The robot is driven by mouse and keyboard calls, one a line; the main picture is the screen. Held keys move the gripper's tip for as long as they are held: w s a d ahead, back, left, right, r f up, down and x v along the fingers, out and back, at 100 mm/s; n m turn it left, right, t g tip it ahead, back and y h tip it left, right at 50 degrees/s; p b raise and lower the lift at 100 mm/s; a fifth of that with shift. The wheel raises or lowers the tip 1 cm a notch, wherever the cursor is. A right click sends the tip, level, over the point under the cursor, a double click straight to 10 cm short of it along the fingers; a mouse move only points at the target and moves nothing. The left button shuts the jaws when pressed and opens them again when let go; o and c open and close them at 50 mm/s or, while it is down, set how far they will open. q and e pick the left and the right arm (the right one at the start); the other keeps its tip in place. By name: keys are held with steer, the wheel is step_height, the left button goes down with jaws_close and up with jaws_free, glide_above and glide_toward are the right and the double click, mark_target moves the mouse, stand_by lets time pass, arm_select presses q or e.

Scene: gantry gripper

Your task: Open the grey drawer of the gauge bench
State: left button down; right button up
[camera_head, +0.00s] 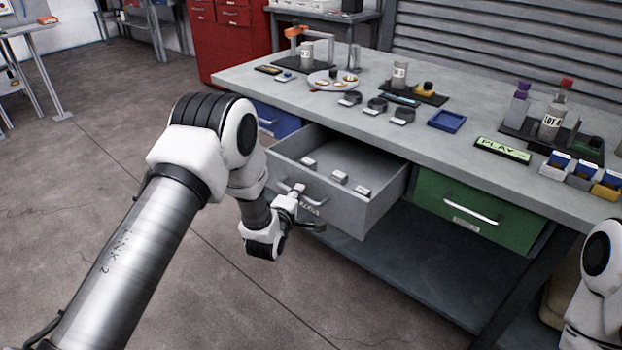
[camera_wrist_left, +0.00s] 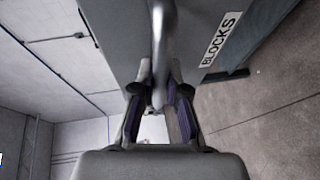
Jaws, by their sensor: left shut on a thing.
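The grey drawer (camera_head: 350,218) stands pulled out from the gauge bench (camera_head: 330,105), between a blue and a green drawer. Several small light blocks (camera_head: 340,177) lie inside it. My left gripper (camera_head: 297,190) is at the drawer's front, shut on the drawer handle. In the left wrist view the handle bar (camera_wrist_left: 158,75) passes between the two fingers of my left gripper (camera_wrist_left: 158,110). The front of the grey drawer (camera_wrist_left: 120,40) shows there with a label (camera_wrist_left: 220,38) reading BLOCKS. Part of my right arm shows at the right edge of the head view; its gripper is out of view.
The green drawer (camera_head: 480,212) and the blue drawer (camera_head: 272,120) are shut. The bench top carries bottles, a round plate (camera_head: 333,79), a blue tray (camera_head: 446,121) and a PLAY sign (camera_head: 503,150). A lower shelf (camera_head: 420,275) runs beneath. The floor in front is clear.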

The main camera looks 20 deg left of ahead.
arm_select(q)
steer(key=shift+s+a, duration=0.25)
steer(key=shift+s, duration=0.4)
steer(key=shift+s+a, duration=0.2)
steer(key=shift+s, duration=0.45)
steer(key=c, duration=1.2)
jaws_free()
steer(key=s, duration=0.4)
steer(key=s+r, duration=0.1)
steer(key=s, duration=0.2)
steer(key=s+r, duration=0.1)
steer(key=s, duration=0.3)
steer(key=shift+s+d, duration=0.3)
steer(key=shift+s, duration=0.05)
